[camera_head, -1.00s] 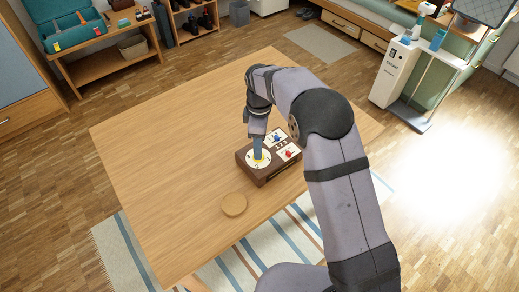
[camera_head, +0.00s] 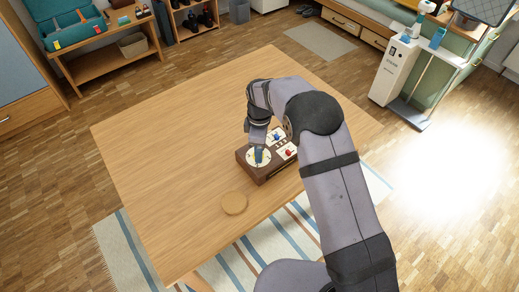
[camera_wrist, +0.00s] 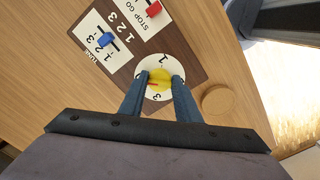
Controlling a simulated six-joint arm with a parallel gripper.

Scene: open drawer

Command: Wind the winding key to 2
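The winding key is a yellow knob (camera_wrist: 159,86) with a small red mark, at the middle of a round white dial (camera_wrist: 158,66) on a brown box (camera_head: 263,172). In the wrist view, a 1 shows at the dial's upper side and a 3 at its lower side; other marks are partly hidden by my fingers. The red mark points left in that view, and I cannot read a number beside it. My gripper (camera_wrist: 160,82) has its two blue fingers on either side of the key, apparently touching it. In the head view (camera_head: 259,154) it points down onto the dial.
The box also has a panel with a blue slider (camera_wrist: 105,40) and a panel with a red slider (camera_wrist: 153,9). A round wooden disc (camera_head: 234,203) lies on the table (camera_head: 160,150) near the box. The table's left side is clear.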

